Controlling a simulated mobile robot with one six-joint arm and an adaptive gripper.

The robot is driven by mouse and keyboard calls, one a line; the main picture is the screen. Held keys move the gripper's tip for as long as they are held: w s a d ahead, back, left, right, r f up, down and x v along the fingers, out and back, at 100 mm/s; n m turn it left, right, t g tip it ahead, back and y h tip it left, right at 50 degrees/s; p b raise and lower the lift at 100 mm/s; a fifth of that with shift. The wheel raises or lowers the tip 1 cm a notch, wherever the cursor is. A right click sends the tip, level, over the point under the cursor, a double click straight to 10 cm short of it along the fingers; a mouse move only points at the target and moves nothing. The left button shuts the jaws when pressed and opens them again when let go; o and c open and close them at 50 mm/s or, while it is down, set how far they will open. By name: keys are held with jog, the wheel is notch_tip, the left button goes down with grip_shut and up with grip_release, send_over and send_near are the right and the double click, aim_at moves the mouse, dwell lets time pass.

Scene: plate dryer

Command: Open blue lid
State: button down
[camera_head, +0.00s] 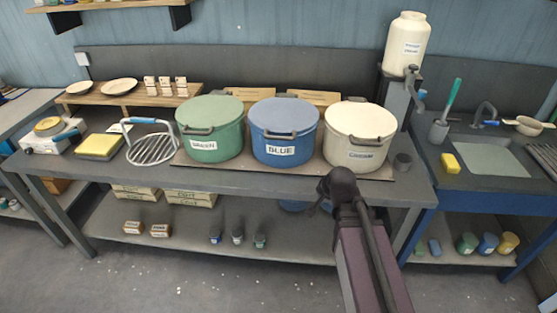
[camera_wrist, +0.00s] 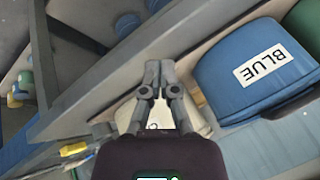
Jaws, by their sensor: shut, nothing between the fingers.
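The blue pot (camera_head: 283,150) with a BLUE label stands in the middle of a row of three pots on the bench. Its blue lid (camera_head: 284,116) sits flat on top, with a dark handle (camera_head: 280,135) at the front rim. In the wrist view the blue pot (camera_wrist: 222,72) is on the right, its label turned sideways. My gripper (camera_wrist: 158,66) is shut and empty, apart from the blue pot and to its left in that view. In the head view my gripper (camera_head: 320,200) is small and partly hidden by my dark wrist, in front of the cream pot and below the bench top's level in the picture.
A green pot (camera_head: 213,143) stands left of the blue one and a cream pot (camera_head: 357,148) right, both lidded. A wire rack (camera_head: 152,148) is further left. A white dispenser (camera_head: 408,45) stands behind right. The bench's front edge (camera_head: 250,189) lies near my gripper.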

jog(key=w+a+f+m+t+h+b, duration=0.1)
jog(key=w+a+m+t+b, duration=0.1)
jog(key=a+m+t+b, duration=0.5)
jog(key=w+a+f+m+t+h+b, duration=0.2)
jog(key=a+m+t+b, duration=0.5)
jog(key=m+b, duration=1.3)
jog(key=w+m+t, duration=0.1)
jog(key=m+t, duration=0.2)
jog(key=t, duration=0.1)
jog(key=shift+w+r, duration=0.1)
jog(key=shift+w, duration=0.1)
jog(key=p, duration=0.7)
send_near(281, 132)
jog(key=w, duration=0.3)
jog(key=shift+w+r+p, duration=0.2)
jog(key=shift+r+p, duration=0.25)
jog(key=shift+p, duration=0.15)
jog(key=shift+w+r+p, duration=0.2)
jog(key=shift+r+p, duration=0.3)
jog(key=shift+p, duration=0.1)
jog(key=shift+d+r, duration=0.15)
